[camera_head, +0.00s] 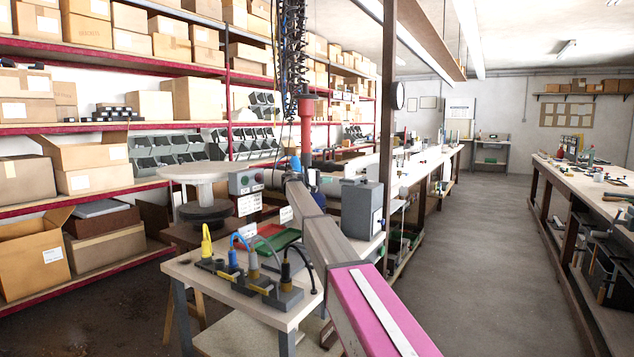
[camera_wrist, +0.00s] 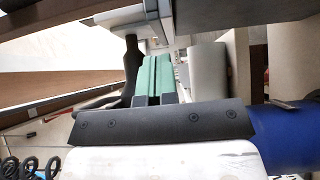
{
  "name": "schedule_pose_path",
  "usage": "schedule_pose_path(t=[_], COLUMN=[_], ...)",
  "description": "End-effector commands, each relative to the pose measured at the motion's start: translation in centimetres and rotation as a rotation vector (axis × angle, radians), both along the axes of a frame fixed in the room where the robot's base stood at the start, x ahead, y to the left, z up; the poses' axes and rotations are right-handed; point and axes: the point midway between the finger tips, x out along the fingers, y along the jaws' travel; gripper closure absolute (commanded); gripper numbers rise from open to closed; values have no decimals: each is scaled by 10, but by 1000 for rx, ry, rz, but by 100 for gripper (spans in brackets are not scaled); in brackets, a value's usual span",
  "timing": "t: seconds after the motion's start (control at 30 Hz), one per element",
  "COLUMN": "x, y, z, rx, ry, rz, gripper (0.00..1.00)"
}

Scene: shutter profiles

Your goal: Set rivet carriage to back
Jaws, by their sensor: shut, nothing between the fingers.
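I cannot tell for certain which part is the rivet carriage. At the far end of the small bench, a grey box-shaped unit (camera_head: 362,207) with a dark round fitting stands beside a grey horizontal cylinder (camera_head: 331,186). My gripper (camera_wrist: 155,62) shows in the wrist view as two green-faced fingers lying side by side, shut and empty. A dark upright part (camera_wrist: 132,62) is close to the left of the fingers; I cannot tell whether they touch. A pale cylinder (camera_wrist: 207,70) is to their right. My gripper cannot be made out clearly in the head view.
The small bench (camera_head: 190,268) carries yellow, blue, grey and black plugs in dark blocks (camera_head: 250,288), and a green tray (camera_head: 277,241). A button box (camera_head: 245,182) stands behind. A red tool (camera_head: 306,120) hangs from coiled cable. The right aisle floor (camera_head: 480,240) is clear.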

Motion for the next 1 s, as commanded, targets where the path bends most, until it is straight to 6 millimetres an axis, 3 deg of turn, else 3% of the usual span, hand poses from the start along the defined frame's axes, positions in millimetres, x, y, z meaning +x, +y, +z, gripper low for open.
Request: schedule_pose_path(t=[0.2, 0.73, 1.0], x=[-17, -21, -50], y=[-19, -26, -63], z=[0, 0, 0], rx=[0, 0, 0], ry=[0, 0, 0], rz=[1, 0, -1], gripper=[100, 100, 100])
